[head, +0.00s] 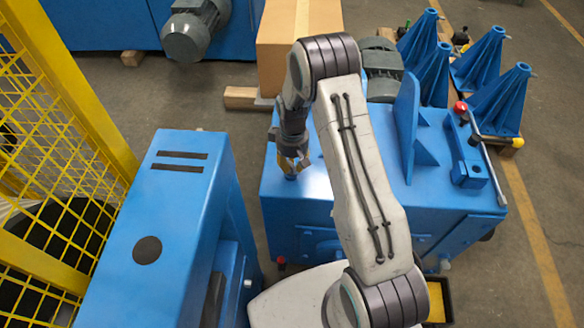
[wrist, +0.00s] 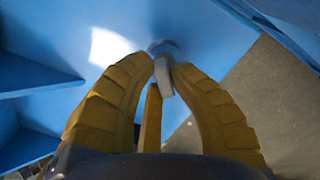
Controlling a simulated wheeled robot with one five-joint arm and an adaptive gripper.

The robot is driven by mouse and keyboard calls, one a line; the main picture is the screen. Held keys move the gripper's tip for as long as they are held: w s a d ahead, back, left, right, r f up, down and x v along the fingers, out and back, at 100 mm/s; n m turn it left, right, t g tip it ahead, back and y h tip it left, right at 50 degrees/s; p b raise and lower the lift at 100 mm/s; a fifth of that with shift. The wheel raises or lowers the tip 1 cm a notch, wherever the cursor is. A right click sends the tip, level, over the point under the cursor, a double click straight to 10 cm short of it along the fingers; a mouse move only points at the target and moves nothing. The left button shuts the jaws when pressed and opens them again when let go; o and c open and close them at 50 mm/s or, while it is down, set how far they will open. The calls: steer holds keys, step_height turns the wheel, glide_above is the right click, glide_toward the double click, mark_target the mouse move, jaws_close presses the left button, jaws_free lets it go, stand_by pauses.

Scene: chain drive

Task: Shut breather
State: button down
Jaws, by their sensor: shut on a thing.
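The breather (head: 290,177) is a small blue-grey fitting on top of the blue housing (head: 300,208), near its left edge. My gripper (head: 291,165) reaches down over it from above. In the wrist view, the yellow fingers of my gripper (wrist: 163,68) close from both sides on a grey tab of the breather (wrist: 163,78). Its round head (wrist: 162,47) shows just beyond the fingertips. A narrow yellow bar (wrist: 151,118) shows between the fingers; I cannot tell what it belongs to. The fingers hide much of the breather.
A blue machine cover (head: 180,215) stands left, beside yellow mesh fencing (head: 60,170). An upright blue plate (head: 406,125) and a red-knobbed lever (head: 461,108) are on the housing's right side. A cardboard box (head: 295,25) and several blue stands (head: 485,60) are behind.

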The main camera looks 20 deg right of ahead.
steer(key=m+b, duration=0.1)
steer(key=m, duration=0.2)
steer(key=shift+f+m+b, duration=0.1)
steer(key=shift+m+b, duration=0.2)
steer(key=shift+m, duration=0.1)
steer(key=m+b, duration=0.1)
steer(key=m, duration=0.2)
steer(key=shift+s+m, duration=0.15)
steer(key=shift+m, duration=0.15)
steer(key=m+b, duration=0.2)
steer(key=m, duration=0.4)
steer(key=shift+s, duration=0.1)
steer(key=m, duration=0.3)
steer(key=m+b, duration=0.1)
steer(key=m, duration=0.2)
steer(key=shift+a+m, duration=0.2)
steer(key=shift+m, duration=0.1)
steer(key=m+b, duration=0.1)
steer(key=m, duration=0.5)
steer(key=shift+a, duration=0.1)
steer(key=c, duration=1.1)
jaws_free()
